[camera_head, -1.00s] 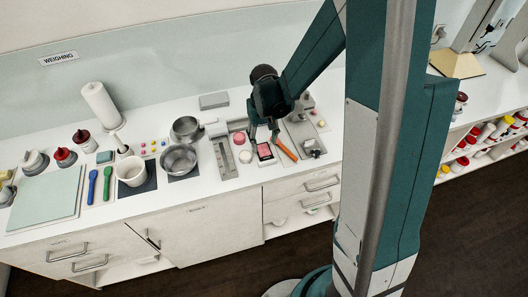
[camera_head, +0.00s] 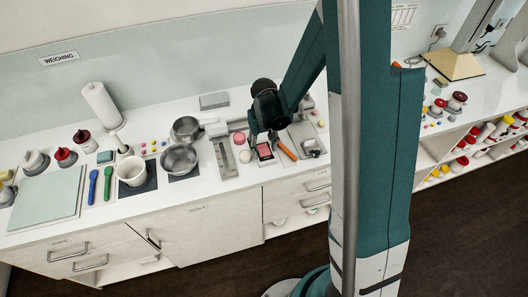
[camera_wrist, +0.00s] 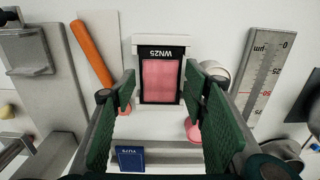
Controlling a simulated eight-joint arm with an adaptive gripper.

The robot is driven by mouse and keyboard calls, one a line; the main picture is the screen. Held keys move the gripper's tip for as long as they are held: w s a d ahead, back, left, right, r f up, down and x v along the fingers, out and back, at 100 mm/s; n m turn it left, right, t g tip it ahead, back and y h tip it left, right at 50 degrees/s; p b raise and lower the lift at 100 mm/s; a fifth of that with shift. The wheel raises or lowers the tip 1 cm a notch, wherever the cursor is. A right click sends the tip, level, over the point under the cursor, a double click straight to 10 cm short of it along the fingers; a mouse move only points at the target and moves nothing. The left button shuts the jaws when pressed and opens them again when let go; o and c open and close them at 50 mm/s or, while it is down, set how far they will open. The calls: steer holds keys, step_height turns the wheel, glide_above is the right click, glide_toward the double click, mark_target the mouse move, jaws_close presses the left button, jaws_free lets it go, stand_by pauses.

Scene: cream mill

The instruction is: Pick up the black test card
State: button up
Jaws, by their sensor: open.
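The black test card (camera_wrist: 144,80) lies on a pale block or holder in the wrist view. It has a black frame, a pink window and a "WN25" label on its top edge. In the head view the card (camera_head: 265,153) shows small, beneath my gripper (camera_head: 263,143). In the wrist view my gripper (camera_wrist: 161,84) is open, with one green finger on each side of the card. Nothing is held between the fingers. I cannot tell whether the fingertips touch the card or its holder.
An orange stick (camera_wrist: 92,52) lies left of the card in the wrist view. A steel gauge (camera_wrist: 263,75) lies to the right. A pink object (camera_wrist: 193,130) is beside the right finger. A blue card (camera_wrist: 130,157) sits in a pale rack below.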

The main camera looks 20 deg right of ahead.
mark_target(264, 151)
stand_by(0.3)
steer(key=c, duration=0.6)
steer(key=shift+r, duration=0.1)
steer(key=shift+r, duration=4.9)
